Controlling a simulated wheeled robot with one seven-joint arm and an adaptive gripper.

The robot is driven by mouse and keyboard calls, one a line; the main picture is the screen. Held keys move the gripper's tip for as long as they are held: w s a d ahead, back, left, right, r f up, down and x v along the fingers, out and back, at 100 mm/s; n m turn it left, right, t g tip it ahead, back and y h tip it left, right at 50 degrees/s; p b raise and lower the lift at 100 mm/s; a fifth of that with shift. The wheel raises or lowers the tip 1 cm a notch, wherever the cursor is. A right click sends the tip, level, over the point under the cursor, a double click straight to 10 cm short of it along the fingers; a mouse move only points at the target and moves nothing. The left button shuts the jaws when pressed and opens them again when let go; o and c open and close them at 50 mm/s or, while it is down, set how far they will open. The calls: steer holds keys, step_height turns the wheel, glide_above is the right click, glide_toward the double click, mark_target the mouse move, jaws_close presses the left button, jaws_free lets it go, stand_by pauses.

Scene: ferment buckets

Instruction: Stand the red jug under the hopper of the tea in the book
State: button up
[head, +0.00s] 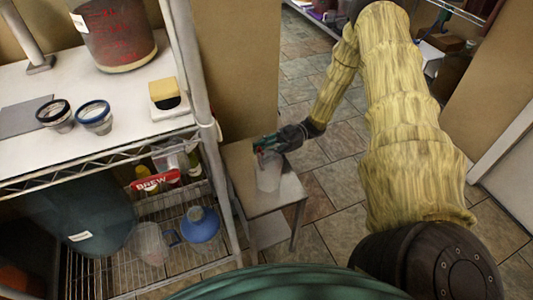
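A translucent whitish jug (268,180) stands upright on a small pale table (285,193) in the middle of the head view. My gripper (264,148) reaches down to its top from the right. A bit of red shows at the fingers; I cannot tell whether it belongs to the jug or the gripper. Whether the fingers are open or closed on the jug is too small to tell. A large dark bucket (118,35) with red writing and a white label stands on the white counter at upper left. I cannot make out a hopper of tea or a book.
On the counter (150,120) are two small round cups, one black-rimmed (55,116) and one blue-rimmed (94,117), and a yellow-and-black block (166,97). The wire rack below holds a blue vessel (200,226), a red BREW sign (152,183) and a dark bin (80,215).

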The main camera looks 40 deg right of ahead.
jaws_close()
steer(key=shift+r, duration=0.55)
steer(key=s+a+r+p, duration=0.2)
steer(key=s+a+r, duration=0.2)
steer(key=s+a, duration=0.4)
steer(key=s, duration=0.5)
steer(key=shift+s+a+p, duration=0.25)
steer(key=shift+s+p, duration=0.05)
steer(key=shift+p, duration=0.1)
